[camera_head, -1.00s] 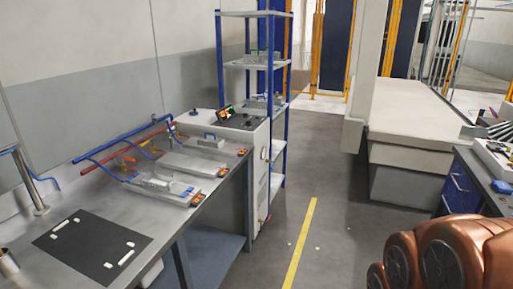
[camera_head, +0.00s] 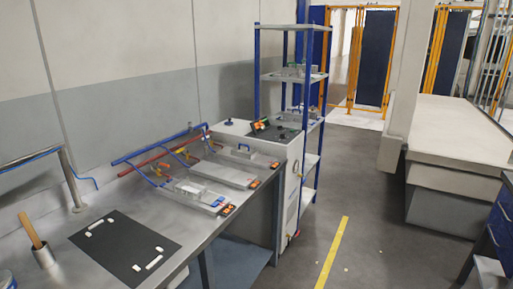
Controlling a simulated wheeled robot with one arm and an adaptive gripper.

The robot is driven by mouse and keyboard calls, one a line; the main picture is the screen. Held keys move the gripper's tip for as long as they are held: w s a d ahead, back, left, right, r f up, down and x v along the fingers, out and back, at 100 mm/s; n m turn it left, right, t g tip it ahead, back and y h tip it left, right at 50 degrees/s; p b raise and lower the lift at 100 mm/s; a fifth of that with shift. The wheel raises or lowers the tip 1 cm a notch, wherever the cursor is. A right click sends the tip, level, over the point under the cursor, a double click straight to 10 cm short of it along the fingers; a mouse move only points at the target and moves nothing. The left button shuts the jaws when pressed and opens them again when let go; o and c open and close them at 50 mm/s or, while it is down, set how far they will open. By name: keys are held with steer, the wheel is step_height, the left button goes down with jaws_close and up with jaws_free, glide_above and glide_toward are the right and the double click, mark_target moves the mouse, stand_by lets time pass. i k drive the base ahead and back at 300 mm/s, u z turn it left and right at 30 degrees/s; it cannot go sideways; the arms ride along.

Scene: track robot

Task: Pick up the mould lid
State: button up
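Several flat grey heating-plate-like stations stand on the left bench. The nearest plate (camera_head: 214,205) carries a light grey block-like part (camera_head: 188,188). The middle plate (camera_head: 222,174) looks bare on top. The farthest plate (camera_head: 262,161) carries a small pale part with a blue handle (camera_head: 243,149). Either part could be the mould lid, but they are too small to tell. My gripper is not in view.
A black mat (camera_head: 112,242) with white pieces lies on the bench. A metal cup (camera_head: 45,258) holds a wooden handle. A post (camera_head: 71,180), blue and red pipes (camera_head: 150,163), a cabinet (camera_head: 290,195) and a shelf rack (camera_head: 293,78) stand nearby. Floor right of the bench is clear.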

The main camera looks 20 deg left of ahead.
mark_target(247, 153)
steer(key=u, duration=0.1)
steer(key=i, duration=1.7)
steer(key=u, duration=0.95)
steer(key=i, duration=1.1)
steer(key=u, duration=1.55)
steer(key=i, duration=0.55)
steer(key=u, duration=0.4)
